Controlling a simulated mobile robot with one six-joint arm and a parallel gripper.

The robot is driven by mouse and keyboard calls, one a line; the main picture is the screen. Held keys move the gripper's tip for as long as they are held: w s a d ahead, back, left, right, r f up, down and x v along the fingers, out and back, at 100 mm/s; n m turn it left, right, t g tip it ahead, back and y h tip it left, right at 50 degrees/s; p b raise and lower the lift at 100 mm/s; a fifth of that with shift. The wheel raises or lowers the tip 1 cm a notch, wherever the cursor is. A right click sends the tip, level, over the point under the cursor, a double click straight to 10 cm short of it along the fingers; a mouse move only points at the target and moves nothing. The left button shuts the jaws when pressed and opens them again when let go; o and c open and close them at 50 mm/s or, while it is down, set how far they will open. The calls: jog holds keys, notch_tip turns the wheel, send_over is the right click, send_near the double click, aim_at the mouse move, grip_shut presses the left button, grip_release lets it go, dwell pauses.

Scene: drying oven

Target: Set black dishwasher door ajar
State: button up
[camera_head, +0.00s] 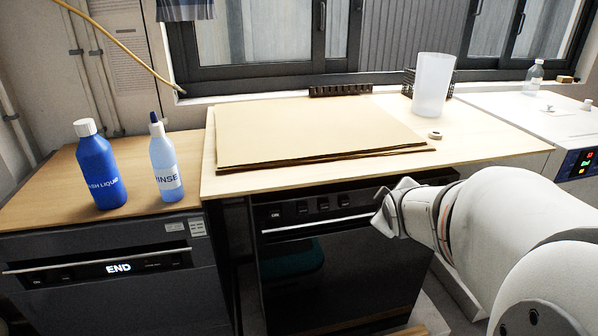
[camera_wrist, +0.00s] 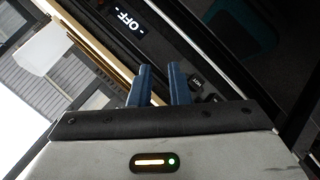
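The dark dishwasher (camera_head: 110,300) stands at the lower left in the head view, its display reading END. A pale bar handle (camera_head: 60,265) runs along its front, and its door looks closed. My gripper (camera_head: 378,222) is well to the right of it, in front of the upper panel of a black glass-fronted oven. In the wrist view my gripper (camera_wrist: 161,70) shows two blue fingers with a gap between them and nothing held. The dishwasher's lower front is out of frame.
The oven (camera_head: 330,270) has its own bar handle (camera_head: 315,224); its OFF display (camera_wrist: 130,20) shows in the wrist view. A blue bottle (camera_head: 102,172) and a rinse bottle (camera_head: 165,165) stand above the dishwasher. Cardboard (camera_head: 310,130) and a cup (camera_head: 432,85) sit on the middle counter.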

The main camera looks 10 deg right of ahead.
jog(key=w+d+f+n+t+y+b, duration=0.2)
jog(key=f+n+t+b, duration=0.1)
jog(key=f+n+b, duration=0.25)
jog(key=w+d+f+n+t+y+b, duration=0.2)
jog(key=f+n+y+b, duration=0.1)
jog(key=f+n+b, duration=0.25)
jog(key=b+x, duration=0.1)
jog(key=x, duration=0.3)
jog(key=b+x, duration=0.1)
jog(key=x, duration=0.3)
jog(key=shift+d+r, duration=0.15)
jog(key=shift+r, duration=0.1)
grip_shut()
